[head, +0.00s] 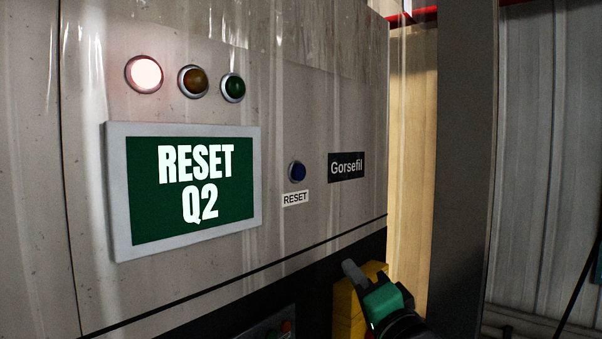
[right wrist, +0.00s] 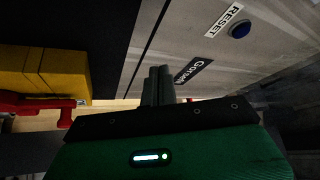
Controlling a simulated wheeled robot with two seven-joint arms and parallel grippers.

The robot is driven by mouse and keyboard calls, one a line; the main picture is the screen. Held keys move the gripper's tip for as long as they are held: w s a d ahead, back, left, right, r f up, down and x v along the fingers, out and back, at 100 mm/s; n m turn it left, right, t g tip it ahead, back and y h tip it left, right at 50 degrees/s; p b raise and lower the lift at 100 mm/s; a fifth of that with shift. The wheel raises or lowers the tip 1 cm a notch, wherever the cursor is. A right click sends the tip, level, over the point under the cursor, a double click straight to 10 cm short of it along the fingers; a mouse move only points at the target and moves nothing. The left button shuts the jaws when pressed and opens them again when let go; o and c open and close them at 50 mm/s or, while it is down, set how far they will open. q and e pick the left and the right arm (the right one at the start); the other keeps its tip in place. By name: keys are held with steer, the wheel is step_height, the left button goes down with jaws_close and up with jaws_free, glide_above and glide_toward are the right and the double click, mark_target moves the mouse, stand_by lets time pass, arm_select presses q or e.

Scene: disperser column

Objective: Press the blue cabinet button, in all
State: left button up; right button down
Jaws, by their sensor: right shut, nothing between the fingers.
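The blue button (head: 297,172) sits on the grey cabinet front (head: 310,115), above a white RESET label (head: 295,198). In the right wrist view the blue button (right wrist: 240,29) shows at the upper right, clear of the fingers. My right gripper (head: 350,268) is at the lower right of the head view, below and to the right of the button and apart from it. Its fingers (right wrist: 158,72) are shut together and empty, pointing towards the cabinet. My left gripper is out of view.
A screen (head: 195,185) reads RESET Q2. Above it are a lit red lamp (head: 144,73), a dark amber lamp (head: 194,81) and a green lamp (head: 233,88). A yellow box (head: 347,305) stands behind my right gripper. A dark post (head: 463,150) stands right of the cabinet.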

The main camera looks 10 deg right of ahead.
mark_target(299, 172)
steer(key=s+r+m+t+y, duration=0.1)
steer(key=s+r+t, duration=0.1)
steer(key=r, duration=0.5)
steer(key=s+r+m+t+y, duration=0.1)
steer(key=s+r+t, duration=0.1)
steer(key=r, duration=0.6)
steer(key=shift+s+r+y, duration=0.2)
steer(key=shift+s+y, duration=0.1)
steer(key=shift+s, duration=0.1)
steer(key=shift+a, duration=0.1)
steer(key=w+a, duration=0.5)
steer(key=w, duration=0.2)
steer(key=shift+a+b, duration=0.25)
steer(key=shift+b, duration=0.2)
steer(key=shift+w, duration=0.1)
stand_by(0.7)
steer(key=shift+w+a, duration=0.25)
